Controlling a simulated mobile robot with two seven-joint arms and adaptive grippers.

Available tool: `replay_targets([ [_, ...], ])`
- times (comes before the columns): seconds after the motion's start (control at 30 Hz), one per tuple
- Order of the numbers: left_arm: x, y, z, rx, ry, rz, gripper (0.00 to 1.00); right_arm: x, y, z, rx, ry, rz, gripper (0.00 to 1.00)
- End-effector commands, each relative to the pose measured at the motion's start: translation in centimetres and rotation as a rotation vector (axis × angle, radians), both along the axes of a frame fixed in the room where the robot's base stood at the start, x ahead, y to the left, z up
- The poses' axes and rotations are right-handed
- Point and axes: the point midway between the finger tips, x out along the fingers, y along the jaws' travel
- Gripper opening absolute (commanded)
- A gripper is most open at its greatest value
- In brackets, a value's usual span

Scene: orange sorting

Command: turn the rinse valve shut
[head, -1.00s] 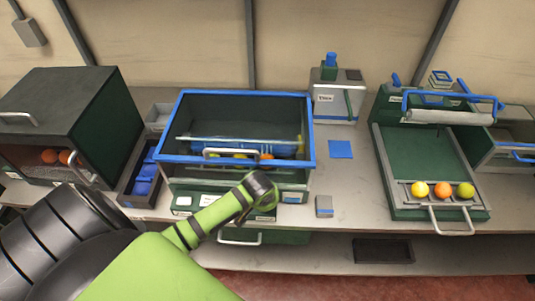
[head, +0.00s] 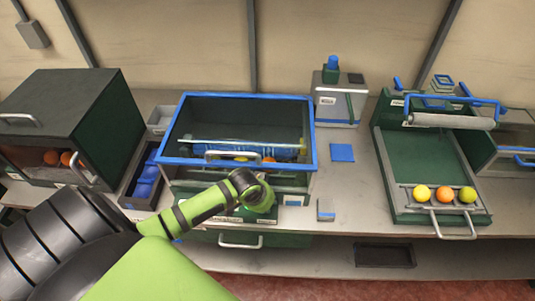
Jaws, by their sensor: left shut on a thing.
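The rinse tank (head: 312,133) is the dark open box with a blue rim at the middle of the bench. My left arm comes in from the lower left and ends in front of the tank. My left gripper (head: 261,196) is at the tank's lower front panel, mostly hidden behind my own wrist. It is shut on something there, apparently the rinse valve. The valve itself is hidden, so I cannot see how far it is turned. My right gripper is out of view.
Oranges show in the tank behind a handle (head: 232,154). A dark green cabinet (head: 75,110) stands at left, beside a tray with blue items (head: 146,180). A dispenser (head: 336,105) stands behind. At right, a green tray unit (head: 425,160) holds three fruits (head: 445,194).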

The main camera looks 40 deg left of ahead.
Motion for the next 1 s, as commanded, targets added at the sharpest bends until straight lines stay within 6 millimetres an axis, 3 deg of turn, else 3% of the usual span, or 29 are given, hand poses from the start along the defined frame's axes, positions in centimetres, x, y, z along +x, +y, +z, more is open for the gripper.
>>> replay_targets([
  [0.23,0.0,0.0,0.0,0.0,0.001,0.001,0.0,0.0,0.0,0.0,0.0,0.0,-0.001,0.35],
  [0.27,0.0,0.0,0.0,0.0,0.001,0.001,0.35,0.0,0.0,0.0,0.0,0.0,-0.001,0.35],
  [0.67,-0.1,0.0,0.3,0.0,0.0,0.002,0.35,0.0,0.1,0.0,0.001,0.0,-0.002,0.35],
  [0.87,-1.2,0.2,2.9,0.002,-0.001,-0.001,0.35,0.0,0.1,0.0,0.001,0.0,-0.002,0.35],
  [1.0,-2.3,0.3,5.7,0.002,-0.003,-0.001,0.35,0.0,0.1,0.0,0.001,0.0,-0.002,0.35],
])
